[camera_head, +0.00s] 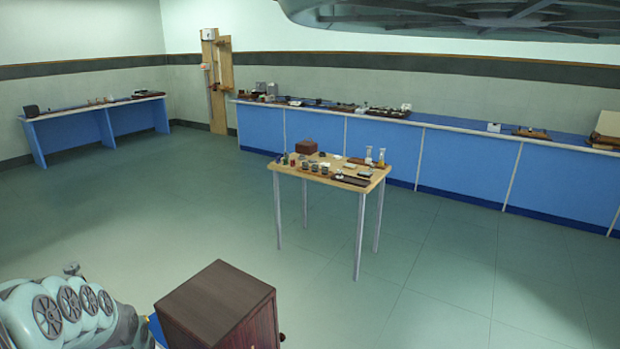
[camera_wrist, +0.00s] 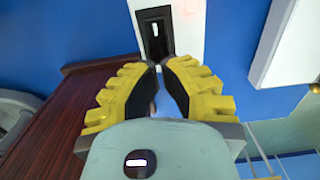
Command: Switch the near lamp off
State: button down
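In the wrist view my gripper (camera_wrist: 161,60) has yellow ribbed fingers with black inner pads. Its fingertips come together, with a narrow gap further back and nothing visible held in it. Just beyond the tips is a black switch plate (camera_wrist: 155,30) with a small white mark, set on a white housing (camera_wrist: 193,28). I cannot tell whether the tips touch the plate, or which way the switch is set. I cannot make out a lamp's light in the wrist view. My gripper does not show in the head view, and no lamp is clearly recognisable there.
A dark wooden cabinet (camera_head: 215,305) stands close in front; dark wood (camera_wrist: 75,125) also shows in the wrist view. A white block (camera_wrist: 288,40) is at upper right there. A small table (camera_head: 285,168) with instruments stands mid-room. Blue benches (camera_head: 385,150) line the back wall. Floor between is clear.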

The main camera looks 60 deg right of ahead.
jog(key=shift+f+b, duration=1.75)
dwell(1.1)
jog(key=shift+r+p, duration=2.7)
jog(key=shift+r, duration=0.9)
